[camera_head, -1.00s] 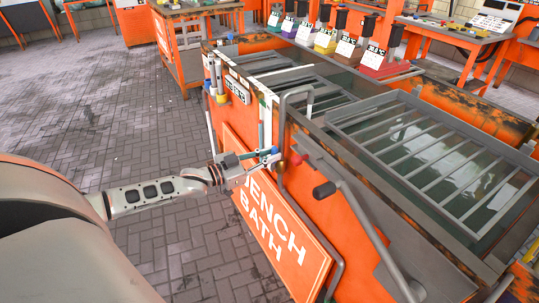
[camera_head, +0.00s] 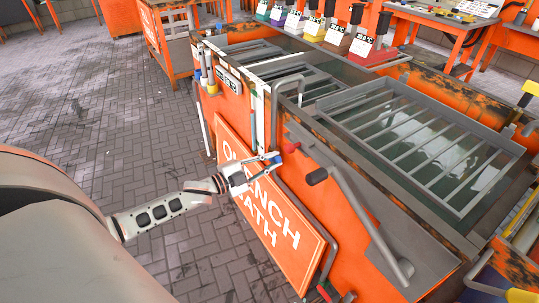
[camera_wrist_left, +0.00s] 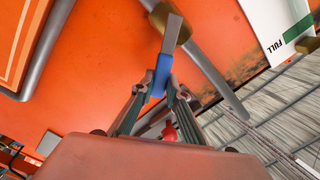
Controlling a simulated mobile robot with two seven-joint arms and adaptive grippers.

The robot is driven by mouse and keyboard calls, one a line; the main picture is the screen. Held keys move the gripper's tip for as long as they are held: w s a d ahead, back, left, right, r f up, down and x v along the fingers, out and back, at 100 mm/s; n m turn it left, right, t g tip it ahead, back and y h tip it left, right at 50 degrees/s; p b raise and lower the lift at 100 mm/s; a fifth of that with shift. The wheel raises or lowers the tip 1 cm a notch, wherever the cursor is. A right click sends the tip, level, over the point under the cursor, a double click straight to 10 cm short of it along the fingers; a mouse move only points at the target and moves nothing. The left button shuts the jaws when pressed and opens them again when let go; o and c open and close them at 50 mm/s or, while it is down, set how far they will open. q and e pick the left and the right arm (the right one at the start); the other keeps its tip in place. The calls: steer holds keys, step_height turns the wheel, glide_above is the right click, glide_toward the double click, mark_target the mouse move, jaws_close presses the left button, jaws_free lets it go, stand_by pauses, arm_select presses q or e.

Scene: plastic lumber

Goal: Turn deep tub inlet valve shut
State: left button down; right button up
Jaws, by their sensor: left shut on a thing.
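The inlet valve has a lever with a blue grip (camera_wrist_left: 160,75), a bare grey metal end and a brass-coloured body (camera_wrist_left: 181,32) on a grey pipe. It is on the orange front of the quench bath (camera_head: 330,215). My left gripper (camera_wrist_left: 157,94) is shut on the blue grip, with one finger on each side of it. In the head view my left gripper (camera_head: 264,161) is at the front wall, above the quench bath sign, and largely hides the valve. Which basin is the deep tub I cannot tell. My right gripper is not in view.
A red knob (camera_head: 290,148) sits just right of my left gripper. The paved floor (camera_head: 120,120) at left is clear.

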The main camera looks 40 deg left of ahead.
arm_select(q)
steer(key=f+m+b, duration=0.1)
steer(key=m, duration=0.1)
steer(key=f+m+b, duration=0.1)
steer(key=f+m, duration=0.1)
steer(key=d+f+m+b, duration=0.1)
steer(key=m, duration=0.1)
steer(key=shift+s+d+f+m, duration=0.1)
steer(key=shift+s+f+m, duration=0.2)
steer(key=shift+m, duration=0.1)
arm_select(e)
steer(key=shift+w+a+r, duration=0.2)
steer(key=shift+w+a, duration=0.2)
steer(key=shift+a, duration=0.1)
arm_select(q)
steer(key=c, duration=2)
jaws_free()
steer(key=shift+o, duration=0.2)
steer(key=shift+r, duration=0.1)
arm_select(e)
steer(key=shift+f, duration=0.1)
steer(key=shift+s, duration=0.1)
arm_select(q)
steer(key=v, duration=1.2)
